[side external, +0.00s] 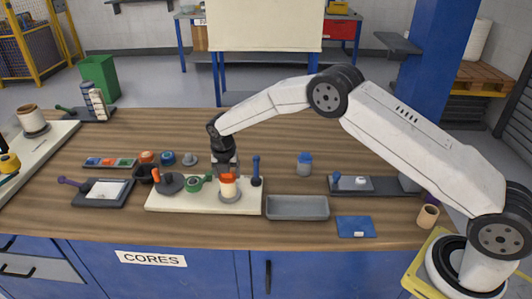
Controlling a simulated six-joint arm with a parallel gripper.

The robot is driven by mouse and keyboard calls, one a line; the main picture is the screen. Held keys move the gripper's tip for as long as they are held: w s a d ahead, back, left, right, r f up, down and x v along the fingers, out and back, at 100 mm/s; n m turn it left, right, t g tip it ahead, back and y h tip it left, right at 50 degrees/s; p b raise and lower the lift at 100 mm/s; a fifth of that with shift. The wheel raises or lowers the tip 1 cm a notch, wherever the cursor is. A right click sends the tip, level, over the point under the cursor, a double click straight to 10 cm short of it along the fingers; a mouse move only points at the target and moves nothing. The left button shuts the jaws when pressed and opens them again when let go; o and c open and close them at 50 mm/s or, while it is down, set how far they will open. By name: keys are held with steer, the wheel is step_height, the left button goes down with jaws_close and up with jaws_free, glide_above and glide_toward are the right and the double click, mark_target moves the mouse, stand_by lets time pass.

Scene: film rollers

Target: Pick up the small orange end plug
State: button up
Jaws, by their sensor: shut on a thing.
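My gripper (228,171) points straight down above the cream board (165,207) in the middle of the bench. It is shut on a small orange end plug (229,178). The plug is at the top of a cream roll (229,187) that stands upright on a grey round base (230,198). I cannot tell whether the plug touches the roll or sits just above it. The fingers partly hide the plug. Another orange plug (147,156) is in the row behind the board, beside a blue plug (168,158) and a grey one (190,159).
A blue upright handle (256,170) stands close right of my gripper. A green ring (194,184) and a dark disc (170,184) are to its left. An empty grey tray (297,208) is right of the board. A blue-capped jar (304,164) stands behind it.

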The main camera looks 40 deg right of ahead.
steer(key=shift+r, duration=0.1)
steer(key=shift+r, duration=1.4)
steer(key=shift+s+r, duration=0.2)
steer(key=shift+r, duration=0.1)
steer(key=s+d+r, duration=0.1)
steer(key=s+r, duration=0.8)
steer(key=s, duration=0.4)
steer(key=shift+s+d+r, duration=0.15)
steer(key=shift+s+r, duration=0.05)
steer(key=shift+s, duration=0.05)
steer(key=shift+r, duration=0.45)
steer(key=shift+r, duration=0.7)
